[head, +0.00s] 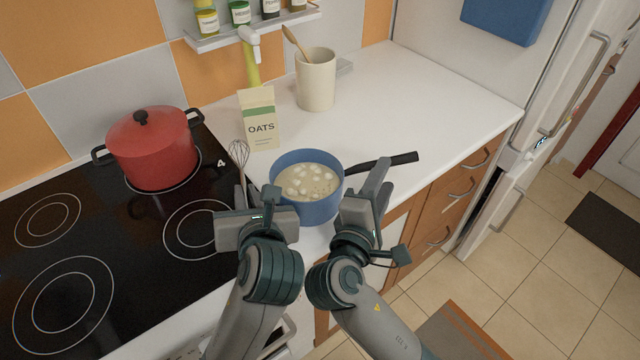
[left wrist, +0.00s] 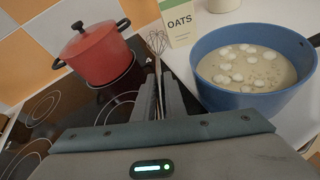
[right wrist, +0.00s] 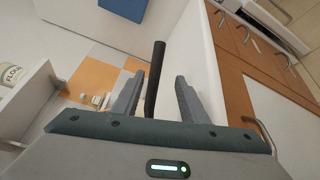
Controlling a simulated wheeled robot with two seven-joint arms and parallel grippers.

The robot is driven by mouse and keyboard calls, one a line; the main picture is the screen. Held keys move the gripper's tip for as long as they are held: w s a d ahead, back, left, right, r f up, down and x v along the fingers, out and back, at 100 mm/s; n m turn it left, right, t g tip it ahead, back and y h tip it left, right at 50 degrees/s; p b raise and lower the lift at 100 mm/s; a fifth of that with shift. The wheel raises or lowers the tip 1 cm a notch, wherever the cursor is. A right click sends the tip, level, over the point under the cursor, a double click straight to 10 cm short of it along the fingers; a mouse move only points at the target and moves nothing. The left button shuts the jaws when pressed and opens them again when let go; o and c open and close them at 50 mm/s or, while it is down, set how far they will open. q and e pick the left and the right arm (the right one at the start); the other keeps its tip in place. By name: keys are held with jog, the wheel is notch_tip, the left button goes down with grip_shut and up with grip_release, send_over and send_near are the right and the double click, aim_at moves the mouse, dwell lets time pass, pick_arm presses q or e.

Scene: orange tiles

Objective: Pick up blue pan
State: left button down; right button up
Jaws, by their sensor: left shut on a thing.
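The blue pan (head: 312,212) stands on the white counter beside the stove and holds pale soup with white pieces. It shows at the right in the left wrist view (left wrist: 245,101). Its black handle (head: 398,160) points right. My left gripper (head: 254,198) is left of the pan, shut on the handle of a whisk (head: 238,153), its wires upward. My right gripper (head: 372,180) is open near the pan handle. In the right wrist view, the black handle (right wrist: 155,75) shows between the spread fingers; contact cannot be told.
A red pot (head: 152,152) stands on the black cooktop (head: 130,240). An oats carton (head: 259,118) and a beige crock (head: 315,80) with a wooden spoon stand behind the pan. A spice shelf (head: 262,30) hangs on the wall. The counter's right side (head: 430,105) is clear.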

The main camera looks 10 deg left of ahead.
jog(key=x, duration=0.4)
jog(key=shift+w+a+r, duration=0.2)
jog(key=shift+a+r, duration=0.05)
jog(key=shift+r, duration=0.05)
jog(key=shift+w+d+f, duration=0.1)
jog(key=shift+w+d, duration=0.1)
jog(key=shift+w, duration=0.3)
grip_shut()
